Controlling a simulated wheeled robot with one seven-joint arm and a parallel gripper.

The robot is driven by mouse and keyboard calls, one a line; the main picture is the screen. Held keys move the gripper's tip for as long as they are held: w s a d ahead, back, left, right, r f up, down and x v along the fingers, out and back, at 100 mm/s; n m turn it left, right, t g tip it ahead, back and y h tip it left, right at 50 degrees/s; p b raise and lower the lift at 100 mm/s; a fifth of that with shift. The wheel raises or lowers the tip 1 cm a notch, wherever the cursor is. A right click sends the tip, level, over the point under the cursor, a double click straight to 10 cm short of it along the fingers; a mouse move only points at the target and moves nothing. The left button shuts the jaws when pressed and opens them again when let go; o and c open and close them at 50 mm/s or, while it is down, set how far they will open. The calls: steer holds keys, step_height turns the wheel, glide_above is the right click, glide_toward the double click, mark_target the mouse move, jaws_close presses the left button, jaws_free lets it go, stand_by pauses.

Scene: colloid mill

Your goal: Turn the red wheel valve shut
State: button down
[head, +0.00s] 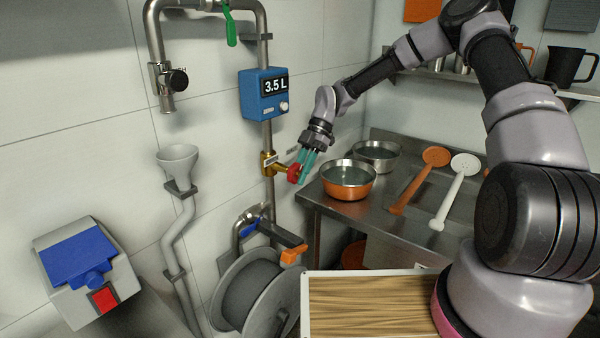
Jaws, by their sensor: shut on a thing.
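The red wheel valve (293,173) sits on a brass body (268,163) on the vertical steel pipe, below the blue meter box. The wheel faces right, towards the steel table. My gripper (306,168) reaches down to it from the upper right, with its teal fingers at the wheel. It is shut on the red wheel, and the fingers hide part of the rim. How far the wheel is turned cannot be told.
A blue meter (264,94) reading 3.5 L is just above the valve. An orange bowl (348,181) and a steel bowl (376,155) stand close right on the steel table (376,222). A hose reel (252,291) is below. A funnel (178,165) is left.

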steer(key=g+y, duration=0.1)
steer(key=g, duration=0.1)
steer(key=g+y, duration=0.1)
steer(key=y, duration=0.1)
steer(key=shift+s+a+f+g, duration=0.15)
steer(key=shift+a+f+g, duration=0.05)
steer(key=shift+f+g, duration=0.2)
steer(key=shift+s+a+f+g+y, duration=0.1)
steer(key=shift+s+g+y, duration=0.1)
steer(key=shift+g+y, duration=0.55)
steer(key=shift+s+a+f+g+y, duration=0.15)
steer(key=shift+g+y, duration=0.4)
steer(key=shift+g, duration=0.4)
steer(key=shift+r, duration=0.1)
steer(key=c, duration=0.8)
jaws_free()
steer(key=shift+o, duration=0.2)
